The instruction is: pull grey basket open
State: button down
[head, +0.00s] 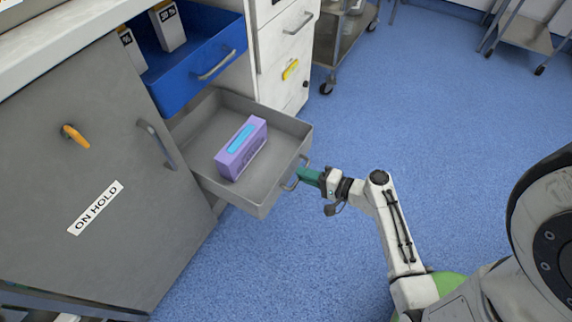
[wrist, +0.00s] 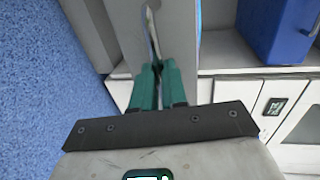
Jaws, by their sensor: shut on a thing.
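The grey basket (head: 205,130) is pulled out of the cabinet below the blue basket in the head view. A purple box (head: 242,148) with a light blue patch lies inside it. The basket's front bears a curved handle (head: 297,173). My gripper (head: 301,174) is at that handle, its green fingers shut on it. In the wrist view the green fingers (wrist: 157,72) are close together around the metal handle (wrist: 152,35), in front of the basket's grey front (wrist: 178,40). The exact contact at the fingertips is small and partly hidden.
The blue basket (head: 190,75) above is also out, with white boxes (head: 168,27) in it. A grey door (head: 85,175) marked "ON HOLD" stands at the left. A wheeled trolley (head: 345,40) stands behind. Blue floor (head: 430,110) is clear to the right.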

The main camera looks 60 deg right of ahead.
jog(key=f+v, duration=0.1)
jog(key=v, duration=0.5)
jog(key=shift+s+f, duration=0.15)
jog(key=shift+s, duration=0.05)
jog(key=c, duration=1.2)
grip_release()
jog(key=p+v, duration=0.2)
jog(key=v, duration=0.9)
jog(key=shift+w, duration=0.1)
